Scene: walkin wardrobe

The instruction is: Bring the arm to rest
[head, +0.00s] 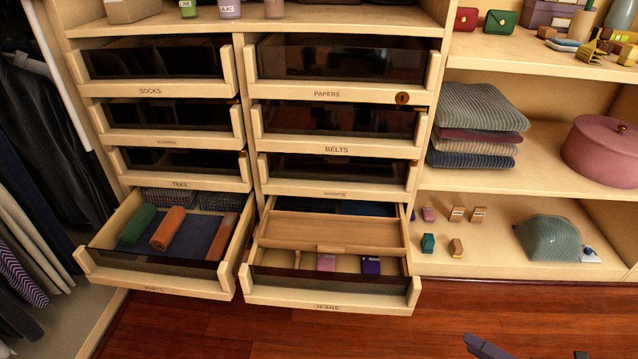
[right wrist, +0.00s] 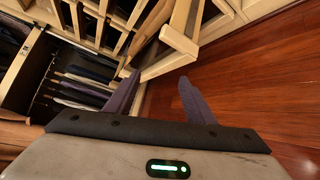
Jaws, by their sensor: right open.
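My right gripper (head: 524,346) shows at the bottom right edge of the head view, with only its dark finger parts in sight. It is low in front of the wardrobe, over the red wooden floor and apart from the drawers. In the right wrist view its two grey fingers (right wrist: 158,84) stand apart with nothing between them, so it is open and empty. The rest of my right arm is outside the head view. My left gripper is not in view.
Two lower drawers stand open: the left one (head: 155,283) holds rolled cloths, and the jeans drawer (head: 330,296) holds a wooden tray (head: 335,229) and small boxes. Hanging clothes (head: 38,130) line the left side. The wooden floor (head: 380,335) in front is clear.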

